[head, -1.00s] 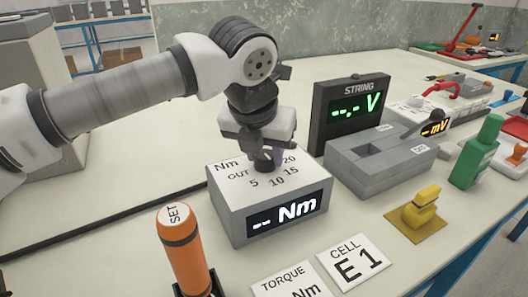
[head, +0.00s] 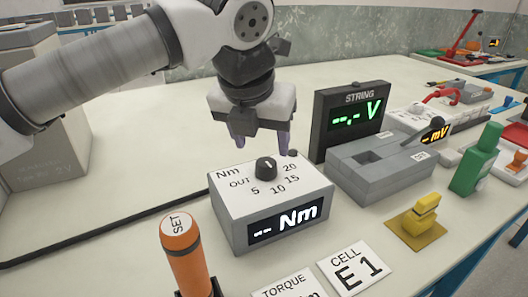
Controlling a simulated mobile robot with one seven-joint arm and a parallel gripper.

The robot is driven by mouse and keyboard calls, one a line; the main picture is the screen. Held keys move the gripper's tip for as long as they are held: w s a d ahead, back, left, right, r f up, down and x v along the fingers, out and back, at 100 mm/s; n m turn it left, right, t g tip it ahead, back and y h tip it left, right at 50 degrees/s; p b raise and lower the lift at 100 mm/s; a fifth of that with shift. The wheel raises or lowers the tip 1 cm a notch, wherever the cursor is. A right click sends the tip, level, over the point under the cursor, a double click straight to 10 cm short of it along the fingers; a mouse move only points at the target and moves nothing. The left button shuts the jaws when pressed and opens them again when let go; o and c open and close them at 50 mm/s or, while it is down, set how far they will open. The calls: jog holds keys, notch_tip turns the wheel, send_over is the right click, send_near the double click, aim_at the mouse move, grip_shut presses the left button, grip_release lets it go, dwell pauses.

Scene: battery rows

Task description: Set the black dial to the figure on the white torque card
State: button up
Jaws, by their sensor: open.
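The black dial (head: 266,169) stands on top of a grey box (head: 235,211) marked Nm, OUT, 5, 10, 15 and 20. A small white mark shows on the dial's top, but I cannot tell for sure which label it points to. The box's display (head: 289,222) reads "-- Nm". The white torque card (head: 283,286) lies in front, cut off by the bottom edge, so its figure cannot be read. My gripper (head: 262,145) is open and empty just above and behind the dial, pointing down, apart from it.
An orange SET tool (head: 185,255) stands at front left. The CELL E1 card (head: 356,268) lies right of the torque card. The STRING meter (head: 349,118), a grey slotted block (head: 382,168) and a yellow piece (head: 424,211) stand to the right. The table behind the box's left is clear.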

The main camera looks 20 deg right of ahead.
jog(key=v, duration=0.7)
jog(key=shift+r+p, duration=0.2)
jog(key=shift+p, duration=0.1)
jog(key=shift+s+a, duration=0.1)
jog(key=shift+s, duration=0.1)
